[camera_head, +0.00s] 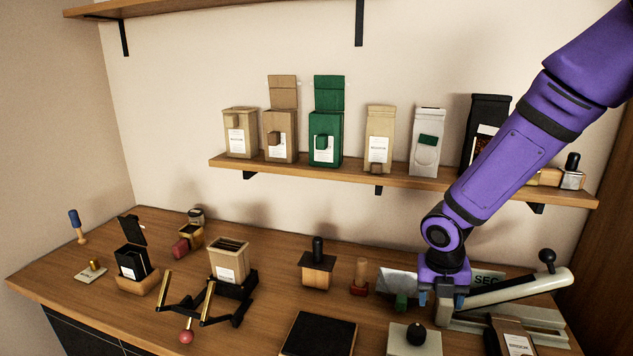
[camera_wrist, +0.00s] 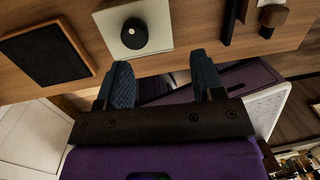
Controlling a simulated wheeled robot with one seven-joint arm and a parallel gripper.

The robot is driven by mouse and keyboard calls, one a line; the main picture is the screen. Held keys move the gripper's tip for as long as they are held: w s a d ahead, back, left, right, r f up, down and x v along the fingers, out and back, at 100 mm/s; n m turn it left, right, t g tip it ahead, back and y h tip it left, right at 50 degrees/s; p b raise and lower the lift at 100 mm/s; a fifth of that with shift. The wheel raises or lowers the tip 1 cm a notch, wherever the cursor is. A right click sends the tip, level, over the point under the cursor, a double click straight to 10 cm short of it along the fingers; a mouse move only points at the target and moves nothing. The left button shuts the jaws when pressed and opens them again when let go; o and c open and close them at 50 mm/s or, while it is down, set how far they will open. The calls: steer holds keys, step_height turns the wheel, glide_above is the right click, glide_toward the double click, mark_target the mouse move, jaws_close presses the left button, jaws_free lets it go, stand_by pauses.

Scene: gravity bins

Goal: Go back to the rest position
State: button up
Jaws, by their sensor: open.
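My gripper (camera_head: 440,298) hangs from my purple arm at the right of the head view, over the right part of the wooden counter (camera_head: 90,270). Its fingers point down. In the wrist view the two dark blue fingers of my gripper (camera_wrist: 160,85) stand well apart, with nothing between them. The gripper is open and empty. In the head view it overlaps part of a grey sealer-like device (camera_head: 520,288) with a long pale lever; I cannot tell how far apart they are in depth.
A white plate with a black knob (camera_head: 415,338) and a black mat (camera_head: 320,336) lie at the counter's front. A tan bag in a black stand (camera_head: 228,262) and a stamp-like tool (camera_head: 317,268) stand leftward. A wall shelf (camera_head: 300,168) holding several bags runs behind my arm.

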steer(key=s+d+r+m+t+h, duration=0.15)
steer(key=s+r+m, duration=0.25)
steer(key=r+m, duration=0.5)
steer(key=s+d+r+m+t, duration=0.15)
steer(key=s+r+m, duration=0.25)
steer(key=r+m, duration=0.4)
steer(key=s+r+m+t+y, duration=0.1)
steer(key=s+r+m+y, duration=0.2)
steer(key=s+r+m, duration=0.6)
steer(key=shift+s+d+m+t, duration=0.4)
steer(key=shift+s+m, duration=1.25)
steer(key=shift+m, duration=1.65)
